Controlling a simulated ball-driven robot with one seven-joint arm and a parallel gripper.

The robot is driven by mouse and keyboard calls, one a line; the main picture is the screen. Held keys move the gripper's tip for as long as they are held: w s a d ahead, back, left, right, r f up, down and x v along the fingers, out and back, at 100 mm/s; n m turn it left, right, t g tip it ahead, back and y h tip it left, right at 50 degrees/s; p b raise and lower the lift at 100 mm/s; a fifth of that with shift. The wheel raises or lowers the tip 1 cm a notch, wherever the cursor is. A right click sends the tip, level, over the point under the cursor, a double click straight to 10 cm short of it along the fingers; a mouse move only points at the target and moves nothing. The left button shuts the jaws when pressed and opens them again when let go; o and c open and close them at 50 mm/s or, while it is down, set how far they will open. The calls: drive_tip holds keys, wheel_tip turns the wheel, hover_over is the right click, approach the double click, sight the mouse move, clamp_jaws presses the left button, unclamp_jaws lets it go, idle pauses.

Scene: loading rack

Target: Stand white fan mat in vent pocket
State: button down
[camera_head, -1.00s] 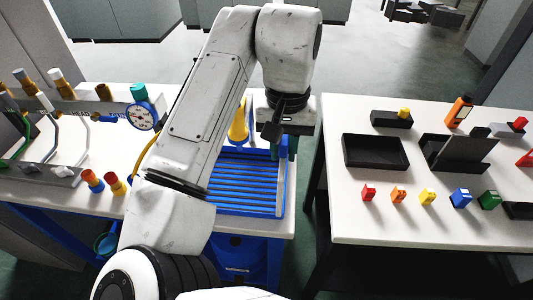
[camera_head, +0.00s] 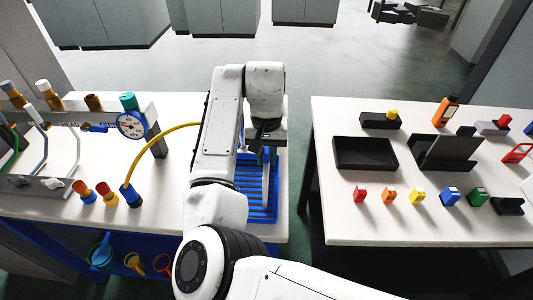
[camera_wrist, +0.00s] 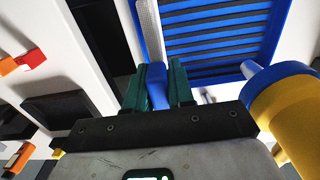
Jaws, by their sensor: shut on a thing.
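My gripper (camera_wrist: 160,90) is shut on the blue end (camera_wrist: 156,86) of a long grey-white bar. The bar (camera_head: 265,186) stands out beyond the fingers over the blue slatted tray (camera_head: 250,213). I cannot tell whether it touches the tray. The wrist view shows the green fingers on both sides of the blue end and the bar (camera_wrist: 150,30) running up the picture. I cannot identify a white fan mat for certain, and no pocket is clearly labelled as the vent pocket. A black holder with an upright panel (camera_head: 450,150) stands on the right table.
The right table (camera_head: 335,215) holds a black tray (camera_head: 366,153) and a row of small coloured blocks. A gauge (camera_head: 131,124) and a yellow hose (camera_head: 160,140) are on the left table. A yellow part with a blue collar (camera_wrist: 285,100) is close right of my gripper. A gap separates the tables.

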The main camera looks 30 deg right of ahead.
drive_tip(key=shift+f, duration=0.3)
drive_tip(key=c, duration=1)
unclamp_jaws()
